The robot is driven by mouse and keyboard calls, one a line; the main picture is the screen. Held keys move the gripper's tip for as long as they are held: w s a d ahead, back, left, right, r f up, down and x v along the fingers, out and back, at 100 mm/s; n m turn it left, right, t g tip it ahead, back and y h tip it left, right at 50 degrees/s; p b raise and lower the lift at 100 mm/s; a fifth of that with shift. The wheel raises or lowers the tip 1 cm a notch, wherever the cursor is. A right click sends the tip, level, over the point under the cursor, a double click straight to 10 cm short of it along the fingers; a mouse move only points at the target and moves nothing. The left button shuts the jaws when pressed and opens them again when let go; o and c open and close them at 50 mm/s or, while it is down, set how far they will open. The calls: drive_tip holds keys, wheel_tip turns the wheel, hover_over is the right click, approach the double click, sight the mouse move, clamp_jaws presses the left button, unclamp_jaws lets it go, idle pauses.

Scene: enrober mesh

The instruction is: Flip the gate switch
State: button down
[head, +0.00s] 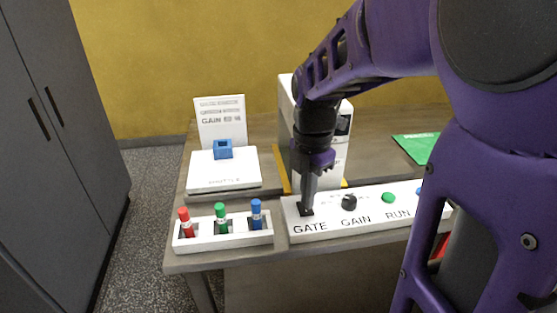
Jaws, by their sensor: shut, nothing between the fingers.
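The gate switch (306,212) is a small black part at the left end of the white control panel (334,229), above the printed word GATE. My gripper (307,205) is shut and empty, pointing down right at the gate switch. Its fingertips cover part of the switch, so I cannot tell which way the switch is set or whether the fingers touch it. To the right on the panel are a black GAIN knob (349,202), a green RUN button (388,197) and a blue button (420,191), partly hidden by my arm.
A white rack (250,239) with red, green and blue vials stands left of the panel. Behind it are a white balance (205,180) with a blue block (223,149) and a sign (220,107). A white machine (285,100) stands behind my gripper. A green mat (414,146) lies right.

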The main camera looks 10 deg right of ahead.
sight(307, 211)
drive_tip(key=shift+f, duration=0.95)
idle(0.7)
drive_tip(key=shift+r, duration=0.15)
wheel_tip(307, 211, up, 7)
drive_tip(key=p, duration=0.6)
drive_tip(key=shift+d, duration=0.1)
